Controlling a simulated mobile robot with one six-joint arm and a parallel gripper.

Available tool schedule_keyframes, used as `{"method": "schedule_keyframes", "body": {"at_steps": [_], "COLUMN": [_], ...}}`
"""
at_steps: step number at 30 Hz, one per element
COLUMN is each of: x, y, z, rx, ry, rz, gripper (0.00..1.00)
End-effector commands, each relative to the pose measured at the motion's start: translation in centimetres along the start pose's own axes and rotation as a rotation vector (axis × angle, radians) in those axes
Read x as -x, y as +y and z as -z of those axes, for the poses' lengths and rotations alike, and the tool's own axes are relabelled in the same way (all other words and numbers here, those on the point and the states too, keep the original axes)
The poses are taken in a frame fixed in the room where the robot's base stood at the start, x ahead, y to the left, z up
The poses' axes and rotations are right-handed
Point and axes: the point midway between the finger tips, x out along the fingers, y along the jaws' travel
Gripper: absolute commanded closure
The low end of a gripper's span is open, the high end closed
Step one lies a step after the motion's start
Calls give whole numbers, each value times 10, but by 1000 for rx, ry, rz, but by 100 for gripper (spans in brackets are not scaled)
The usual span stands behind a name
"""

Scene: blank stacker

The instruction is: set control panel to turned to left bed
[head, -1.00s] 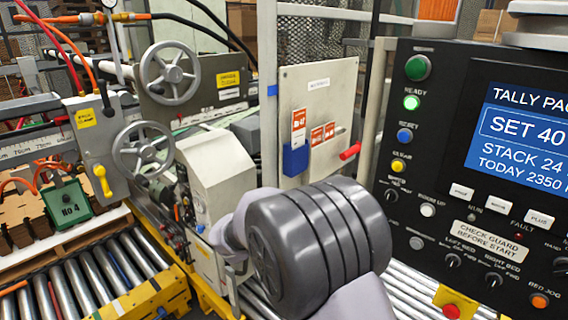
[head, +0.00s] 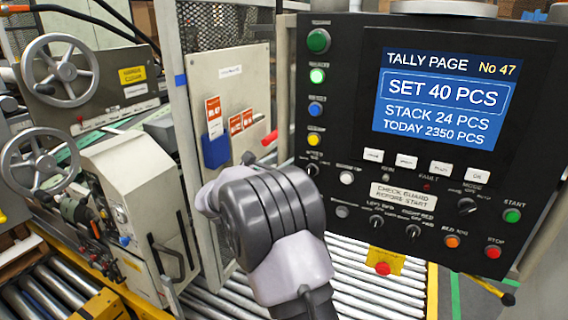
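The black control panel (head: 350,180) stands on the right in the head view, its screen reading "SET 40 PCS", "STACK 24 PCS" and "TODAY 2350 PCS". The left bed knob (head: 376,220) is a small black rotary switch in the lower row; which way its pointer faces is too small to tell. The right bed knob (head: 413,231) is beside it to the right. My grey arm crosses in front of the panel's lower left, apart from these two knobs as far as the picture shows. The fingers of my gripper are not visible.
A roller conveyor (head: 350,265) runs below the panel. A mesh guard with a pale plate (head: 243,90) and a red handle (head: 269,138) stands left of the panel. Handwheels (head: 60,70) and a beige machine housing (head: 135,190) are at the far left.

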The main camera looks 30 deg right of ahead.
Motion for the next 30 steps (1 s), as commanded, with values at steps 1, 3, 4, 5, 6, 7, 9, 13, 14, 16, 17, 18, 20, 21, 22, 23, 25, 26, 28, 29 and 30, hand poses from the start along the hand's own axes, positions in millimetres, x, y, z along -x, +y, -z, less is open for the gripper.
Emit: {"method": "schedule_keyframes", "body": {"at_steps": [1, 3, 4, 5, 6, 7, 9, 13, 14, 16, 17, 18, 20, 21, 22, 23, 25, 26, 28, 29, 30], "x": [-2, -3, -3, -3, -3, -3, -3, -3, -3, -3, -3, -3, -3, -3, -3, -3, -3, -3, -3, -3, -3], "y": [0, 0, 0, 0, 0, 0, 0, 0, 0, 0, 0, 0, 0, 0, 0, 0, 0, 0, 0, 0, 0], "z": [0, 0, 0, 0, 0, 0, 0, 0, 0, 0, 0, 0, 0, 0, 0, 0, 0, 0, 0, 0, 0], "rx": [0, 0, 0, 0, 0, 0, 0, 0, 0, 0, 0, 0, 0, 0, 0, 0, 0, 0, 0, 0, 0], "ry": [0, 0, 0, 0, 0, 0, 0, 0, 0, 0, 0, 0, 0, 0, 0, 0, 1, 1, 1, 1, 1], "rz": [1, 1, 0, 0, 0, 0, 0, 0, 0, 0, 0, 0, 0, 0, 0, 0, 0, 0, 0, 0, 0], "gripper": [61, 61, 61, 61, 61, 61, 63, 88, 94, 100, 100, 100, 100, 100, 100, 100, 100, 100, 100, 100, 100]}}
